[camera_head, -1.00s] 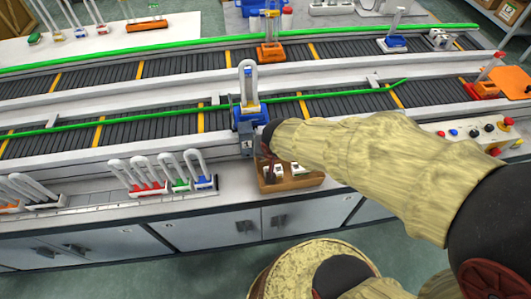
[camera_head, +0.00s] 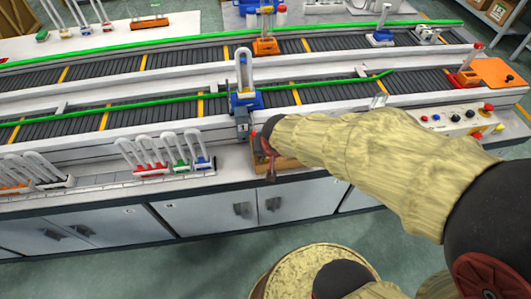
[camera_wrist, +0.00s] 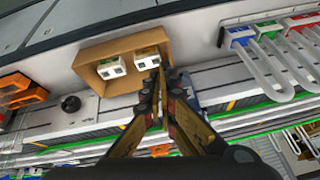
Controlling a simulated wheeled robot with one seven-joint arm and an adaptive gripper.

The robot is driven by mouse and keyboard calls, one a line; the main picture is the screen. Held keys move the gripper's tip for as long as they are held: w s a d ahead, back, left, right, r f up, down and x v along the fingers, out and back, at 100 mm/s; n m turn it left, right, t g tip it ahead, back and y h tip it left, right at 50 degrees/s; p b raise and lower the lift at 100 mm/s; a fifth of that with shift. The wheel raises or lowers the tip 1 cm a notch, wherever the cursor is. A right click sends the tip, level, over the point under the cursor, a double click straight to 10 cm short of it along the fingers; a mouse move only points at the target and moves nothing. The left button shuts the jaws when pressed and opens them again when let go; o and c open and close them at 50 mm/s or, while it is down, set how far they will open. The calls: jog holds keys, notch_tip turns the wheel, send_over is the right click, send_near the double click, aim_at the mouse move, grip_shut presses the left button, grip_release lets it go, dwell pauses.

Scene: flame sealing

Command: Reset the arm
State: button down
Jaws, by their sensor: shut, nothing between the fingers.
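My arm, in a cream sleeve, reaches in from the right in the head view. My gripper (camera_head: 268,160) is at the front edge of the workbench, over the brown box. In the wrist view my gripper (camera_wrist: 157,72) has its fingertips together with nothing between them. The tips overlap the near edge of the open brown box (camera_wrist: 88,50), which holds white blocks (camera_wrist: 112,68). Whether the fingers touch the box cannot be told.
A blue holder with a glass tube (camera_head: 244,85) stands on the conveyor left of my gripper. Racks of bent tubes (camera_head: 165,155) line the bench's front edge at left. A control panel (camera_head: 455,118) is at right. Open floor lies before the cabinets (camera_head: 240,210).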

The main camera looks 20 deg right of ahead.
dwell(0.4)
jog(key=s+r+n+g, duration=0.2)
jog(key=s+n, duration=0.1)
jog(key=s, duration=0.5)
jog(key=s+r+t, duration=0.1)
jog(key=s+r, duration=0.3)
jog(key=r, duration=0.3)
jog(key=s+r+n+t, duration=0.1)
jog(key=s+r, duration=0.3)
jog(key=r, duration=0.4)
jog(key=shift+d+y, duration=0.3)
jog(key=shift+d, duration=0.1)
